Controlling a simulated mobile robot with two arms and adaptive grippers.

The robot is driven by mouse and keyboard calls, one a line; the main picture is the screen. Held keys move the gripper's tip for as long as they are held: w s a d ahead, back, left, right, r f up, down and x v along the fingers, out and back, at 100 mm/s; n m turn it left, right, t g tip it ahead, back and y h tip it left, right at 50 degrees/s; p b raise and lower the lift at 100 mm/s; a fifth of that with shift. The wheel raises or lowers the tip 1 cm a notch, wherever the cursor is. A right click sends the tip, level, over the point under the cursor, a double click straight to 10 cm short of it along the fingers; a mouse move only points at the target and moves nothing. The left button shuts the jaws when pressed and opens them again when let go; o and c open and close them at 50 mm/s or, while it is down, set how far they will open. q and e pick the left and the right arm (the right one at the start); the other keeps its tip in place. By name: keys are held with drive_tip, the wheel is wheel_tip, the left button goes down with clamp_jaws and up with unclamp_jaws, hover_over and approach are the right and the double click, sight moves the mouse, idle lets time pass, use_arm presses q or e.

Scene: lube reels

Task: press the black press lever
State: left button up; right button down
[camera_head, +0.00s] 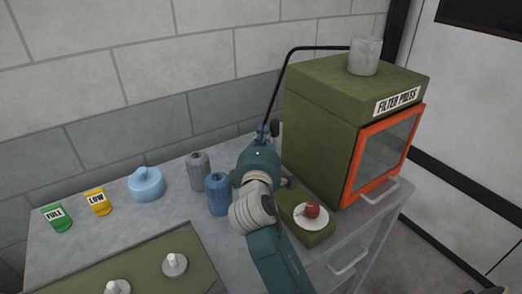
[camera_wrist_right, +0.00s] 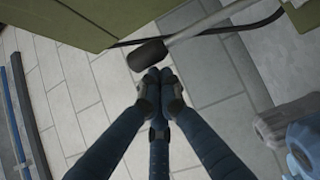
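The press lever shows in the right wrist view as a grey rod ending in a black grip (camera_wrist_right: 147,55). In the head view its black end (camera_head: 275,128) shows at the left side of the green filter press (camera_head: 320,115). My right gripper (camera_wrist_right: 155,74) has its fingertips together with nothing between them, just below the black grip in the wrist view. I cannot tell whether they touch. In the head view my right gripper (camera_head: 263,132) is beside the lever end, partly hidden by its own wrist. My left gripper is not in view.
A thin black hose (camera_head: 273,85) arches from the press top. Grey and blue ribbed cylinders (camera_head: 200,172) (camera_head: 218,193) stand left of my arm. A green tray (camera_head: 140,262) lies at front left.

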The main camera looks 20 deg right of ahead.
drive_tip(key=shift+m+t+h, duration=0.6)
drive_tip(key=shift+m+t, duration=0.2)
drive_tip(key=shift+m, duration=0.1)
drive_tip(key=s+b, duration=0.2)
drive_tip(key=s, duration=0.1)
drive_tip(key=s+d+b, duration=0.1)
drive_tip(key=b, duration=0.1)
drive_tip(key=shift+s+f, duration=0.35)
drive_tip(key=shift+f, duration=0.05)
drive_tip(key=shift+w+a, duration=0.1)
drive_tip(key=shift+w, duration=0.05)
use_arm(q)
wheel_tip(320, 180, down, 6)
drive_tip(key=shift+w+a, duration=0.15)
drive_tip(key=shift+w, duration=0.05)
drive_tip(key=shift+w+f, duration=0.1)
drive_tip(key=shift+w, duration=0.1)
use_arm(e)
drive_tip(key=shift+f, duration=0.1)
